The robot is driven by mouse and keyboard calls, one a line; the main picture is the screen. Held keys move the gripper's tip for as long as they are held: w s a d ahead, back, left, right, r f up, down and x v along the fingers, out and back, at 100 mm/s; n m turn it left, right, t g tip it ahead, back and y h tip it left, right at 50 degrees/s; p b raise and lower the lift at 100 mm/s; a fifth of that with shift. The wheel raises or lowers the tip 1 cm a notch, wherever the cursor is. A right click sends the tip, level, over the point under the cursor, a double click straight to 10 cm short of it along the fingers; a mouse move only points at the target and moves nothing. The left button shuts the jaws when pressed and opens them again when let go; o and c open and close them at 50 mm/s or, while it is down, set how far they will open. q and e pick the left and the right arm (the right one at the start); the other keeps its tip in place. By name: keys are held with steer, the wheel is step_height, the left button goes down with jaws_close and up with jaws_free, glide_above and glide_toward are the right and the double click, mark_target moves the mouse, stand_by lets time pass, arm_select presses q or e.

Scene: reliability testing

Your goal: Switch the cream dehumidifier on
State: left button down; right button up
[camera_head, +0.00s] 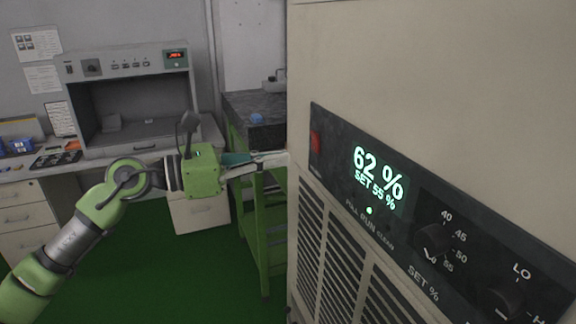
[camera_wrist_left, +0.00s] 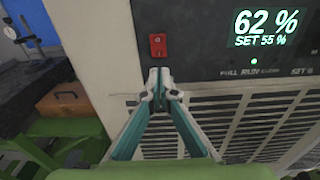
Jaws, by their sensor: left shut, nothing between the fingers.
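The cream dehumidifier (camera_head: 400,60) fills the right of the head view. Its dark panel (camera_head: 335,165) has a lit display (camera_head: 378,175) reading 62 % and SET 55 %, with a small green light lit below it. A red rocker switch (camera_head: 315,141) sits at the panel's left end; it also shows in the left wrist view (camera_wrist_left: 158,45). My left gripper (camera_head: 277,159) is shut and empty, its tips beside the dehumidifier's left edge. In the left wrist view its tips (camera_wrist_left: 160,82) appear just below the switch; I cannot tell whether they touch the panel. My right gripper is out of view.
A green-framed bench (camera_head: 262,215) stands behind my left gripper. A grey hood-like unit (camera_head: 130,90) stands on the desk at the back left. The green floor is clear between.

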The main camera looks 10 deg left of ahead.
arm_select(q)
steer(key=f+b+v, duration=0.1)
steer(key=b+v, duration=0.2)
steer(key=v, duration=0.5)
steer(key=shift+a+f+b, duration=0.2)
steer(key=shift+a+b, duration=0.1)
steer(key=shift+b, duration=0.05)
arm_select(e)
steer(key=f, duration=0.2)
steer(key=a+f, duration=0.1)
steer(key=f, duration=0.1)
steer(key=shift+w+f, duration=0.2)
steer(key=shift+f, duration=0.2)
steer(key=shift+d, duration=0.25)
